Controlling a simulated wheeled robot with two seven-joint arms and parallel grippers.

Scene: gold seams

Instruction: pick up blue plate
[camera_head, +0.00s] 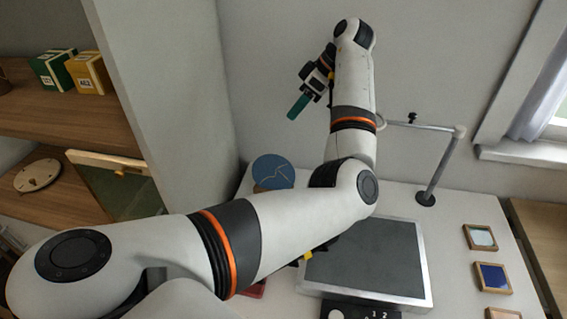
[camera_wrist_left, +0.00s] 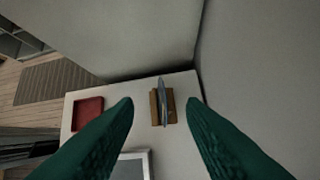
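The blue plate (camera_head: 273,170) with pale gold seam lines stands at the back left of the white table in the head view. In the left wrist view the plate (camera_wrist_left: 162,98) is seen nearly edge-on, upright in a wooden stand (camera_wrist_left: 154,108). My left gripper (camera_head: 298,107), with teal fingers, is raised above and beyond the plate, apart from it. In the left wrist view the fingers of this gripper (camera_wrist_left: 160,112) are spread wide and empty, with the plate some distance off between them. My right gripper is not in view.
A grey mat in a pale frame (camera_head: 370,258) fills the table's middle. A lamp-like post (camera_head: 430,185) stands behind it. Small framed tiles (camera_head: 492,277) lie at the right. A red tray (camera_wrist_left: 88,112) is left of the stand. A wall rises close behind the table.

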